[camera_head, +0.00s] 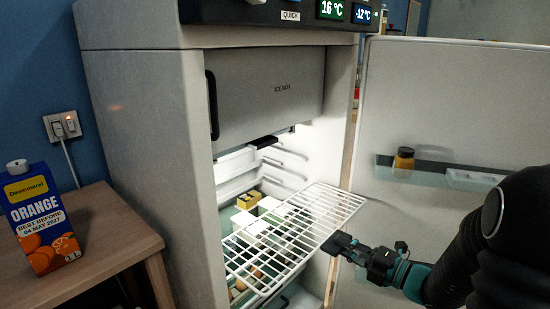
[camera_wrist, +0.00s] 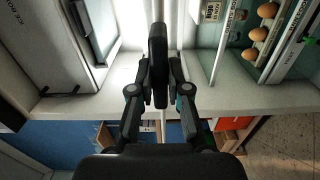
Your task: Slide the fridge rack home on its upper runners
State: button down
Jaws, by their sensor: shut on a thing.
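The white wire rack (camera_head: 295,222) is partly out of the open fridge, tilted, with its right front corner beyond the opening. My gripper (camera_head: 337,243) is shut on its front edge. In the wrist view my gripper's black fingers (camera_wrist: 158,62) are closed together, and the rack shows nearly edge-on as a thin pale strip (camera_wrist: 163,128). Several runners (camera_head: 288,163) show on the fridge's right inner wall below the ice box (camera_head: 270,90). The rack's far left end is inside the fridge; I cannot tell whether it touches a runner.
The fridge door (camera_head: 450,110) stands open at the right, with a shelf holding a jar (camera_head: 403,158). Yellow-topped food boxes (camera_head: 248,199) sit below the rack. Eggs (camera_wrist: 258,34) show in the wrist view. An orange juice carton (camera_head: 40,220) stands on a wooden table (camera_head: 105,235) at left.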

aim_at(329, 239)
jog(key=shift+x, duration=1.75)
jog(key=shift+d, duration=0.15)
jog(key=shift+v, duration=2.6)
jog(key=b+x, duration=0.1)
jog(key=x, duration=0.6)
jog(key=shift+w+a, duration=0.15)
jog(key=shift+a, duration=0.15)
jog(key=shift+d, duration=0.1)
